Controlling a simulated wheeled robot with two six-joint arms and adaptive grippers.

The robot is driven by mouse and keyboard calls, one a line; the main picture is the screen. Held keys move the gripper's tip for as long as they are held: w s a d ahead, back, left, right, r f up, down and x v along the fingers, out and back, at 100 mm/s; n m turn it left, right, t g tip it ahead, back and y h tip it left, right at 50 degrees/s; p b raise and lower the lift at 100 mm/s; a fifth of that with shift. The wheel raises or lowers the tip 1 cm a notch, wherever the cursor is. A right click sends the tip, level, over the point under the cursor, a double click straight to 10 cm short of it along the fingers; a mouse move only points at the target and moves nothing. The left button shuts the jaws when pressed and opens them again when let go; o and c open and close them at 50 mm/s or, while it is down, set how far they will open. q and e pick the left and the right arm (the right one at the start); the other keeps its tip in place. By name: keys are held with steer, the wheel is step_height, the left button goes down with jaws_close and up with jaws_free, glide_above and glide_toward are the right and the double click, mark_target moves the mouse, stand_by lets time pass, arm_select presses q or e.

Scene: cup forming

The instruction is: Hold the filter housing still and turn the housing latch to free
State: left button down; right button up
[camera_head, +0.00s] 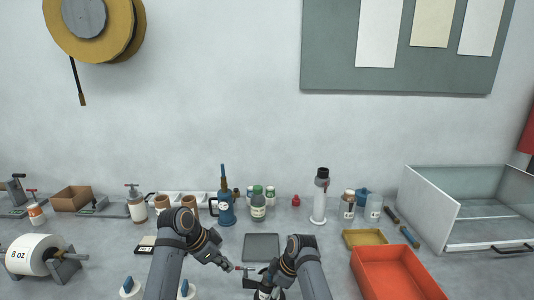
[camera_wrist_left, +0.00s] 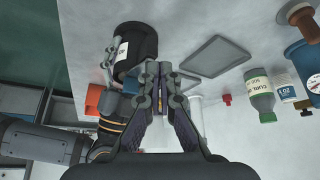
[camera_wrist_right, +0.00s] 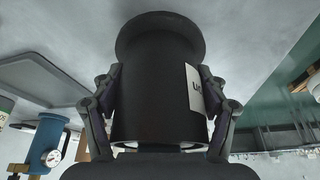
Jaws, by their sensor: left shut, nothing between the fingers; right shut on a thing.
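The filter housing appears to be the black cylinder (camera_wrist_right: 150,95) with a wide rim and a white label, filling the right wrist view. My right gripper (camera_wrist_right: 158,80) is shut on it, one finger on each side. The housing also shows in the left wrist view (camera_wrist_left: 140,38), at upper left. My left gripper (camera_wrist_left: 161,72) is shut and empty, its fingertips beside the housing. Contact cannot be told. The right gripper hides much of the housing there.
A grey tray (camera_head: 261,247) lies just behind the grippers. An orange bin (camera_head: 398,272) and a mustard tray (camera_head: 365,238) are to the right. A blue gauge bottle (camera_head: 226,209), a green-capped bottle (camera_head: 258,207) and a white column (camera_head: 320,200) stand behind.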

arm_select(q)
steer(key=shift+w+d, duration=0.1)
steer(key=shift+d, duration=0.5)
stand_by(0.5)
steer(key=shift+s+d, duration=0.1)
steer(key=shift+s, duration=0.35)
steer(key=shift+s+d, duration=0.4)
steer(key=shift+s, duration=0.2)
steer(key=shift+s+d, duration=0.15)
steer(key=shift+d, duration=0.05)
stand_by(0.6)
steer(key=shift+s+a, duration=0.3)
